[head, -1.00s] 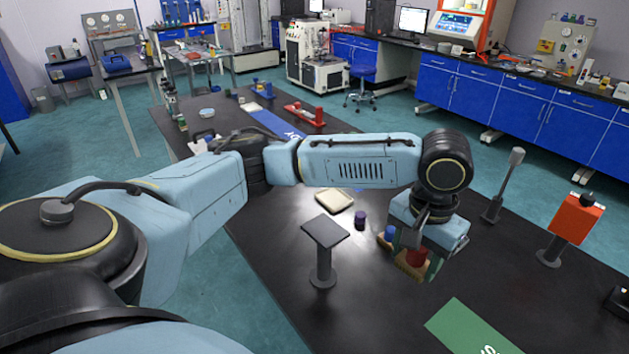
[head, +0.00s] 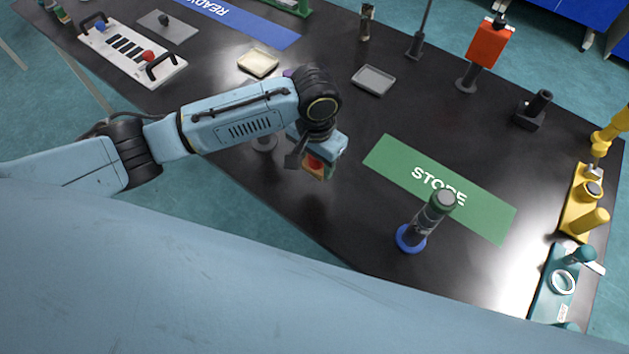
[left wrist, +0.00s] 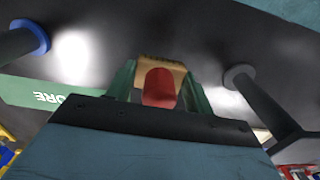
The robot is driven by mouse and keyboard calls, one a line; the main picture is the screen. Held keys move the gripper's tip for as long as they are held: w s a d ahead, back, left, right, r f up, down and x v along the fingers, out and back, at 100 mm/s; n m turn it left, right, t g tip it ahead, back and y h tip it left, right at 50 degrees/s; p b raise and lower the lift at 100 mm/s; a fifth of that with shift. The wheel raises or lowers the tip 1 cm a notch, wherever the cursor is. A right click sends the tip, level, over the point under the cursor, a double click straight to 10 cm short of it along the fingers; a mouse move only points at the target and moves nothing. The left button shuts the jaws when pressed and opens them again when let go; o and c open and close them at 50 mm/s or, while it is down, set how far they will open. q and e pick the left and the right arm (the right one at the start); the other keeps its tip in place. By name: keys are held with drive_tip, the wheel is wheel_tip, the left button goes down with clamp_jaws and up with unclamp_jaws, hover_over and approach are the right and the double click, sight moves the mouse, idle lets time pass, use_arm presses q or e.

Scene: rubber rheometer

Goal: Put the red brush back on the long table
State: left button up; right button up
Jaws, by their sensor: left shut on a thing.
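The red brush (left wrist: 159,87) has a red handle and a tan, bristle-like part. My left gripper (head: 318,168) is shut on it; the green fingers show on both sides of the brush in the left wrist view. The brush also shows small, below the gripper, in the head view (head: 313,163). It is over the near edge of the long black table (head: 350,200); whether it touches the top cannot be told. My right gripper is not in view.
A green STORE mat (head: 440,188) lies to the right. A bottle-like cylinder on a blue ring (head: 410,239) stands before it. A grey tray (head: 373,80) and a cream pad (head: 258,63) lie behind my gripper. Yellow (head: 580,205) and teal (head: 555,290) fixtures stand far right.

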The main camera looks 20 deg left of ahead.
sight(315, 189)
use_arm(q)
wheel_tip(315, 189, down, 8)
drive_tip(key=shift+f+b, duration=0.25)
drive_tip(key=shift+b, duration=0.4)
drive_tip(key=shift+r, duration=0.1)
drive_tip(key=o, duration=0.9)
drive_tip(key=shift+o, duration=0.2)
wheel_tip(315, 189, up, 12)
drive_tip(key=shift+p, duration=1.05)
